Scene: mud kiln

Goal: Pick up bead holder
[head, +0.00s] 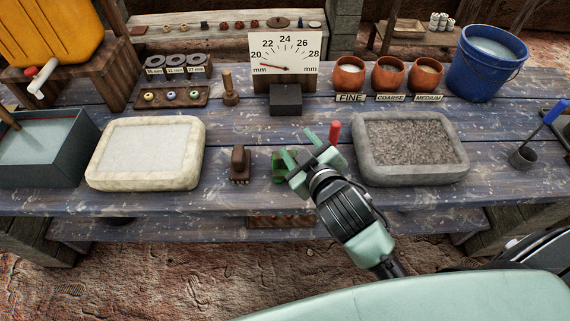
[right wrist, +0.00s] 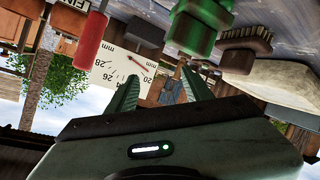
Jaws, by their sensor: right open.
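My right gripper (head: 297,144) is open and empty over the front middle of the blue-grey table; its fingers also show in the right wrist view (right wrist: 158,76). A dark green block-like object (head: 279,167) stands by the fingertips, partly hidden by them, and shows in the right wrist view (right wrist: 198,28) beyond the fingers. A red upright handle (head: 333,132) stands just behind the gripper, its lower part hidden; it also shows in the right wrist view (right wrist: 91,40). I cannot tell which of these is the bead holder. My left gripper is not in view.
A brown brush (head: 240,163) stands left of the green object. A pale stone tray (head: 100,180) is further left, a gravel-filled grey tray (head: 365,171) at right. Behind stand a dial gauge (head: 284,62), a wooden bead tray (head: 150,104), clay pots (head: 388,74) and a blue bucket (head: 480,76).

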